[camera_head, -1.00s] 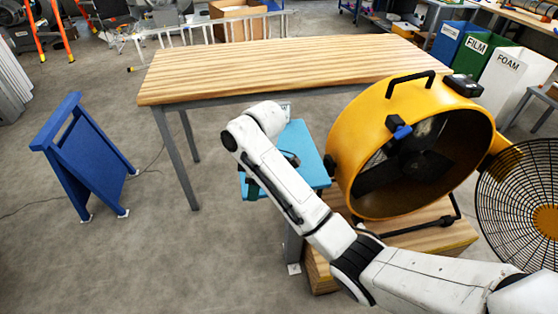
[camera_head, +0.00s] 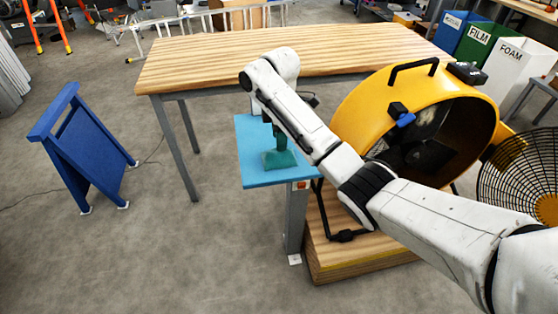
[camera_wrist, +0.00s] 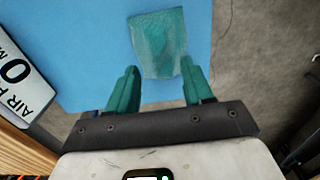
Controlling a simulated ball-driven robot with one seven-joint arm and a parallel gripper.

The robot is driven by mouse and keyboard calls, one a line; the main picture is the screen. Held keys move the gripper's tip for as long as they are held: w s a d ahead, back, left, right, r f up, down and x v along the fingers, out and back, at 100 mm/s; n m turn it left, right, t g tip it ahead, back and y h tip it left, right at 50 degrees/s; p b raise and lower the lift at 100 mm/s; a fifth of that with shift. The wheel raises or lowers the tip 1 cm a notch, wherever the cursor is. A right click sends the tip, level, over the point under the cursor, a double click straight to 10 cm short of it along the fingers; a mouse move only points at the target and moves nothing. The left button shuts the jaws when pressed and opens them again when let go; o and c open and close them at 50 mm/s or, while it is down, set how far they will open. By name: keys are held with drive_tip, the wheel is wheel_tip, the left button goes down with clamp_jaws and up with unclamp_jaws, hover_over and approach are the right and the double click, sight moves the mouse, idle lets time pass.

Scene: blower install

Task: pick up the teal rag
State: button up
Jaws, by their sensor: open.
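The teal rag (camera_head: 280,160) lies flat on the light blue top of a small stand (camera_head: 253,135). In the wrist view the rag (camera_wrist: 158,38) is a rumpled, roughly rectangular cloth on the blue surface (camera_wrist: 75,40), near its right edge. My gripper (camera_wrist: 159,68) has two teal fingers spread apart, with nothing between them. The fingertips point at the rag's near edge; the right one appears close to its near right corner. In the head view my gripper (camera_head: 279,137) points down over the rag, partly hidden by my arm. The exact height gap cannot be told.
A large yellow blower (camera_head: 420,120) stands on a wooden base (camera_head: 335,250) right of the stand. A wooden table (camera_head: 290,55) is behind. A blue panel frame (camera_head: 85,150) stands left on open floor. A white lettered sign (camera_wrist: 18,75) is left in the wrist view.

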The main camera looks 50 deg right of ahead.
sight(279, 154)
drive_tip(key=shift+a+f+p, duration=0.1)
drive_tip(key=shift+f+p, duration=0.45)
drive_tip(key=shift+f, duration=2)
clamp_jaws()
